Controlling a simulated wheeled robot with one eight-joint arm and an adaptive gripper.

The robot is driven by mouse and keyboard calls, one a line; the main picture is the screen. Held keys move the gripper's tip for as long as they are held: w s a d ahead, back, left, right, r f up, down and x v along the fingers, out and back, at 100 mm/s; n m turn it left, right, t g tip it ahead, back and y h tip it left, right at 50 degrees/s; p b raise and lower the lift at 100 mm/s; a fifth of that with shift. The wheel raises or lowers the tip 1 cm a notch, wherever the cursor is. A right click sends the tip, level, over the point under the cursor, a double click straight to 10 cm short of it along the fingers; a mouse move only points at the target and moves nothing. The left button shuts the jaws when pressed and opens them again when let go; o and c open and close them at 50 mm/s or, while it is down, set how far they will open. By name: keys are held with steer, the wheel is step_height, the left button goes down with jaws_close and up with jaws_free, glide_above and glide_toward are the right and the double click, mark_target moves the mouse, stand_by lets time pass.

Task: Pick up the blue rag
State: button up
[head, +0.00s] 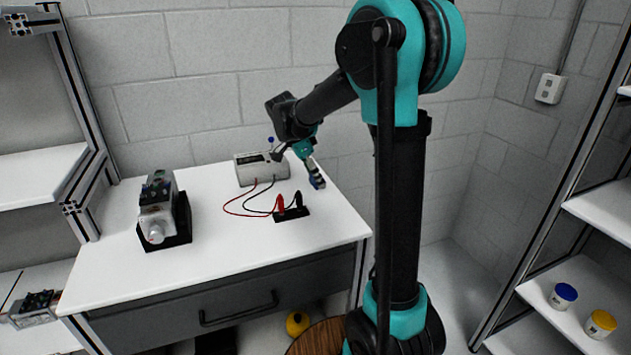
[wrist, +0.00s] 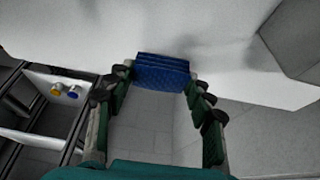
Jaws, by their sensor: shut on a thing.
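The blue rag (wrist: 162,72) is a folded, textured blue bundle. In the wrist view it sits between the two fingertips of my gripper (wrist: 163,78), which is shut on it. In the head view my gripper (head: 314,172) points down near the right edge of the white table (head: 220,275). A small patch of the blue rag (head: 318,183) shows between the fingers there. I cannot tell whether the rag touches the table top or hangs just above it.
A grey meter box (head: 262,170) stands left of my gripper. Red and black leads run to a black terminal block (head: 291,214) close by. A motor on a black base (head: 165,222) stands further left. Shelves at right hold a blue-lidded jar (head: 563,296) and a yellow-lidded jar (head: 600,323).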

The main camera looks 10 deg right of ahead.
step_height(320, 180, up, 18)
steer(key=shift+r, duration=0.2)
steer(key=o, duration=0.4)
steer(key=c, duration=0.4)
steer(key=shift+d, duration=0.1)
steer(key=shift+c, duration=0.4)
